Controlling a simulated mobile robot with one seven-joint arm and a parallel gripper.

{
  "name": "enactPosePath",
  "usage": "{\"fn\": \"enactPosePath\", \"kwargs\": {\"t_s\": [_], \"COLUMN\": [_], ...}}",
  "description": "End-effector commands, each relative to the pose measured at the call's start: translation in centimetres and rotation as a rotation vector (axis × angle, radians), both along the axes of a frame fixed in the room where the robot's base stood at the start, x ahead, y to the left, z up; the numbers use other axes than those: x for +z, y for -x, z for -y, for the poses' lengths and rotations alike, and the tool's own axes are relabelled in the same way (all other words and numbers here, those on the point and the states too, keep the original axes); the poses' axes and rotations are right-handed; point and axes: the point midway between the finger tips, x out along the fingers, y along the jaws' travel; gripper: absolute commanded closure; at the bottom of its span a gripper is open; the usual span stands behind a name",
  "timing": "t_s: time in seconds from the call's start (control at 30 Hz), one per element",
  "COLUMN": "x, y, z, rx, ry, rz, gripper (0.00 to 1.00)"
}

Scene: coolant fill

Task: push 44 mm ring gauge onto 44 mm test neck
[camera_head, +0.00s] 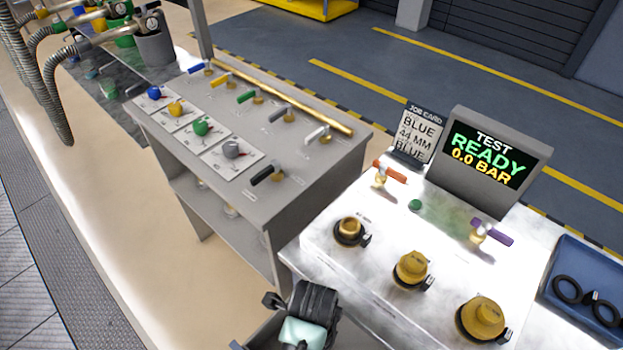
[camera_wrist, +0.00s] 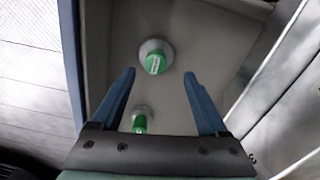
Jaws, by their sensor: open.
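Three brass test necks of rising size stand on the white test bench in the head view: small (camera_head: 350,228), middle (camera_head: 412,267) and large (camera_head: 484,316). A dark ring with a small tab sits round the base of each. Two more black rings (camera_head: 567,289) (camera_head: 607,310) lie in the blue tray at the right. Size marks on rings and necks are too small to read. My gripper (camera_wrist: 159,74) is open, with nothing between its blue fingers.
Two green-topped pieces (camera_wrist: 155,60) (camera_wrist: 139,122) stand in the bin. The job card (camera_head: 416,132) reads BLUE, 44 MM, BLUE; the screen (camera_head: 487,155) reads TEST READY 0.0 BAR. Orange (camera_head: 390,172) and purple (camera_head: 492,231) valve handles rise behind the necks. A valve bench (camera_head: 330,165) stands left.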

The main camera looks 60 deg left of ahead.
Motion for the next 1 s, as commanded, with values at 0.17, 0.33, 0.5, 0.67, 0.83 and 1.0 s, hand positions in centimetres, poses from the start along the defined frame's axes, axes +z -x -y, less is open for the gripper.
{"fn": "enactPosePath", "kwargs": {"t_s": [0.17,0.33,0.5,0.67,0.83,1.0], "x": [-1.3,-3.4,-5.7,-6.3,-6.2,-6.2], "y": [0.1,0.7,0.8,0.7,0.7,0.7], "z": [0.0,0.2,0.2,0.2,0.2,0.2], "rx": [0.001,0.002,0.001,0.001,0.001,0.000], "ry": [0.000,0.002,0.000,-0.002,-0.002,-0.002], "rz": [0.000,-0.002,0.000,0.002,0.002,0.002], "gripper": [0.23,0.23,0.23,0.23,0.25,0.55]}}
